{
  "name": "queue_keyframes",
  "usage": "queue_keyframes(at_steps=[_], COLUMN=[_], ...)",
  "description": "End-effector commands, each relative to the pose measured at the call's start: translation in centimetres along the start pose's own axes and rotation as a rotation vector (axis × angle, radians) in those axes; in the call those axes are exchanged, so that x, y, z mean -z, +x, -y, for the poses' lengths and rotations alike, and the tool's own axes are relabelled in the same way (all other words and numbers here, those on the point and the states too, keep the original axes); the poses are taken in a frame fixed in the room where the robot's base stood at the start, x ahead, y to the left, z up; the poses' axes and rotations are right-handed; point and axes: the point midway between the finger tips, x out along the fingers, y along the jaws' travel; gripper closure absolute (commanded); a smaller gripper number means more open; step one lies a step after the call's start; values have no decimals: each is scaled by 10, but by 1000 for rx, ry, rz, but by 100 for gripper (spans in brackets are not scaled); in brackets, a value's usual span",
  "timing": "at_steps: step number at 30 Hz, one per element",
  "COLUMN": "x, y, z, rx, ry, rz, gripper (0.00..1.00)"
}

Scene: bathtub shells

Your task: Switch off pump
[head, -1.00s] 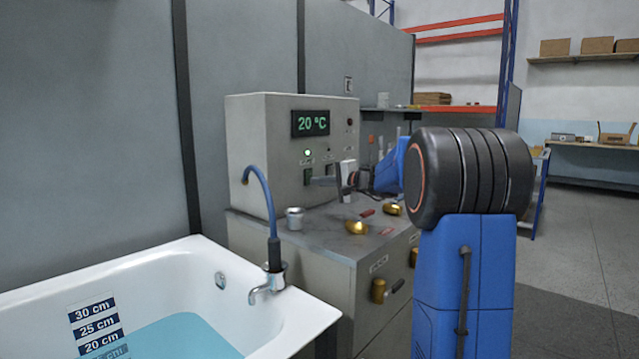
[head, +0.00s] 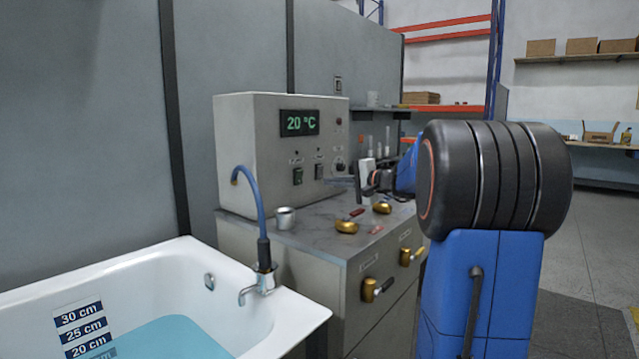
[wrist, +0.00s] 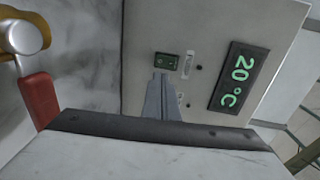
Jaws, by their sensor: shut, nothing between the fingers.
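The grey control box (head: 255,150) stands on the counter with a lit "20 °C" display (head: 300,123). A green rocker switch (head: 297,176) is on its front, with a dark indicator lamp (head: 297,153) above it. A second switch (head: 319,171) is to its right. Contact cannot be told.
The bathtub (head: 250,310) with blue water is at the lower left. A metal cup (head: 285,218) and brass-coloured pieces (head: 347,227) are on the counter (head: 320,215).

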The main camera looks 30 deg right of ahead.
Motion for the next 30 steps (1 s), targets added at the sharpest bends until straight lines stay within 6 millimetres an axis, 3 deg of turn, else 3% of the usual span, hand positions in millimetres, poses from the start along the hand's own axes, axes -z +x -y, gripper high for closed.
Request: queue_keyframes(at_steps=[6,12,30], x=[0,1,0], y=[-41,-61,-67], z=[0,0,0], rx=[0,0,0], ry=[0,1,1], rz=[-3,-2,0], gripper=[100,100,100])
